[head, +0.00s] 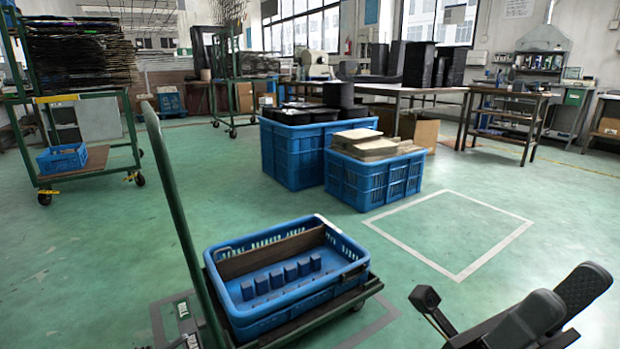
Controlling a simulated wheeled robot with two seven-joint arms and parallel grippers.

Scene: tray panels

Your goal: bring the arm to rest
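My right gripper (564,297) is at the bottom right corner of the head view, above the green floor. Its two dark finger pads stand apart with a gap between them, and no object shows between them. A small black part on a stalk, which looks like part of my arm, sticks up to its left. My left gripper is not in view. A blue crate (262,319) sits on a cart left of the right gripper, well apart from it. In the crate are a brown panel (270,253) and a row of several small dark blocks (290,273).
The cart's green handle post (175,195) rises left of the crate. Two blue crates, one with dark items (290,158) and one with boards (373,186), stand farther back. A white-outlined floor square (455,275) is empty. A green rack trolley (92,175) stands left.

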